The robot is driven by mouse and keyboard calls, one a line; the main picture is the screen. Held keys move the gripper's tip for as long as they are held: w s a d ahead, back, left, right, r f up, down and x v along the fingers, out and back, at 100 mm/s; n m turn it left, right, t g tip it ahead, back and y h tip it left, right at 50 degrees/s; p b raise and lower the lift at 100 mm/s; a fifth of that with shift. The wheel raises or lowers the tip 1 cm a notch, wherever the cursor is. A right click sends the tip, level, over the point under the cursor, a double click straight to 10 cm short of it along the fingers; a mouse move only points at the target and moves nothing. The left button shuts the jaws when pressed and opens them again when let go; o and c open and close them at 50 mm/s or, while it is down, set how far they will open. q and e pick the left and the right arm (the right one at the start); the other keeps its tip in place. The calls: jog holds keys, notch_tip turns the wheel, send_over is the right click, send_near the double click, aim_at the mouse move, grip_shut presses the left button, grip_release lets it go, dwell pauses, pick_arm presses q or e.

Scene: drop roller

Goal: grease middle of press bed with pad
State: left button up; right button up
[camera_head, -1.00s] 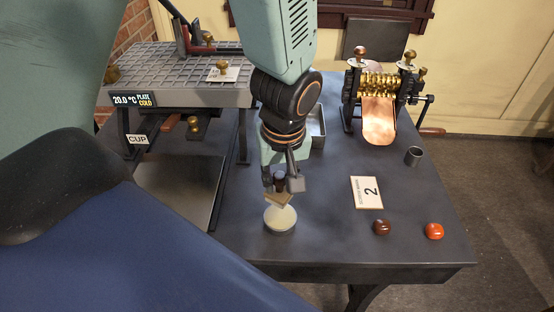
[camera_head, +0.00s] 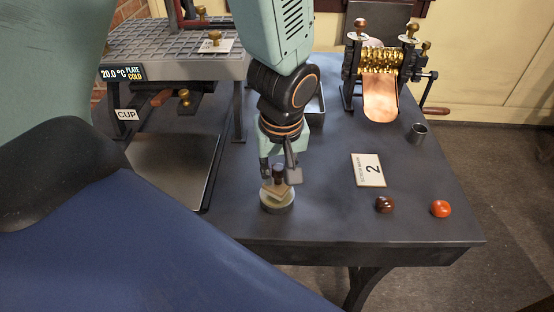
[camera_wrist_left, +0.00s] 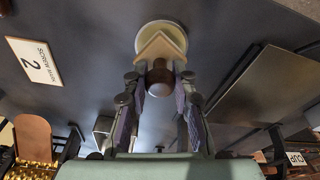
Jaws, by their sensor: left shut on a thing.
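My left gripper (camera_head: 279,177) is shut on the dark brown knob (camera_wrist_left: 160,80) of a small square tan pad (camera_head: 277,191). The pad is at the mouth of a round shallow tin (camera_head: 277,207) with pale contents, and it covers part of the opening. The tin also shows in the left wrist view (camera_wrist_left: 163,30), behind the pad. I cannot tell whether the pad touches the contents. A press-like stand with a grey gridded top (camera_head: 160,45) is at the left. A flat metal plate (camera_head: 165,165) lies below it. My right gripper is not in view.
A number 2 card (camera_head: 368,170), a dark brown piece (camera_head: 384,204) and an orange piece (camera_head: 440,208) lie right of the tin. A brass roller machine (camera_head: 380,62) and a small grey cup (camera_head: 418,133) stand farther back. The table's front edge (camera_head: 360,250) is close to the tin.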

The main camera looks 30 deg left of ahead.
aim_at(276, 164)
pick_arm(q)
jog(key=shift+a, duration=0.2)
jog(key=shift+d, duration=0.2)
jog(key=shift+a+f, duration=0.15)
jog(key=shift+f, duration=0.1)
jog(key=shift+f+b, duration=0.15)
jog(key=shift+b, duration=0.15)
jog(key=shift+f, duration=0.15)
jog(key=shift+s, duration=0.1)
dwell(1.1)
notch_tip(276, 164, up, 7)
jog(key=p, duration=0.6)
jog(key=shift+p, duration=0.4)
